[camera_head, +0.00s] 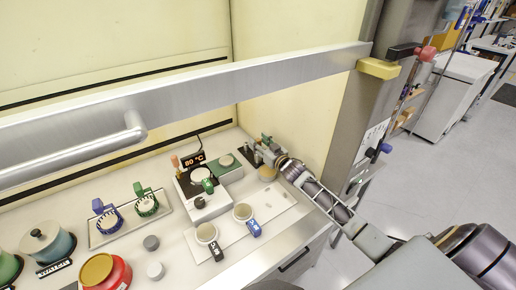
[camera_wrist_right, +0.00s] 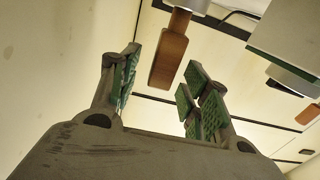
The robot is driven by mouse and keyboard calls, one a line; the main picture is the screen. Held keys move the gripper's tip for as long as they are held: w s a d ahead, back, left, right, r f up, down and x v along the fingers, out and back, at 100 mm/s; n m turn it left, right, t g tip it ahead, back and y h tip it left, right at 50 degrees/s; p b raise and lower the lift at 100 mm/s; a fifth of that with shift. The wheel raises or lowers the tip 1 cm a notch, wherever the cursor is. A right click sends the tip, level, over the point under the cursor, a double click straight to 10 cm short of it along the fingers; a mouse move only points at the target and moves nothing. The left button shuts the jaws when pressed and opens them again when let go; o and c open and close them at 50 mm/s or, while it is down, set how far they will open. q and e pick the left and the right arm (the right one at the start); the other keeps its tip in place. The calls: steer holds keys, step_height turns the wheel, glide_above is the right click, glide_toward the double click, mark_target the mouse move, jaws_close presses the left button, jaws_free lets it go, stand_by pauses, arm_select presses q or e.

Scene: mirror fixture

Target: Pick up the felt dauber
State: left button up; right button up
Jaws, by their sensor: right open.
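My right gripper (camera_head: 267,141) is at the back right of the worktop, near the side wall. In the right wrist view its fingers (camera_wrist_right: 158,92) are apart with nothing held between them. A brown wooden handle (camera_wrist_right: 170,60) shows beyond the fingers there, clear of both; it may be the felt dauber's. In the head view a small wooden-handled piece (camera_head: 175,162) stands left of the hotplate, well left of the gripper. I cannot tell which piece is the felt dauber, and no felt tip is clear. My left gripper is out of view.
A metal sash bar (camera_head: 230,90) crosses above the worktop. A white heater unit (camera_head: 226,178) with an 80 °C display stands left of my gripper. A tray (camera_head: 124,238), pots and a red container (camera_head: 105,272) stand left.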

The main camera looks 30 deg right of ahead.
steer(key=shift+w+a, duration=0.1)
steer(key=shift+w, duration=0.5)
steer(key=shift+c, duration=0.2)
steer(key=c, duration=0.9)
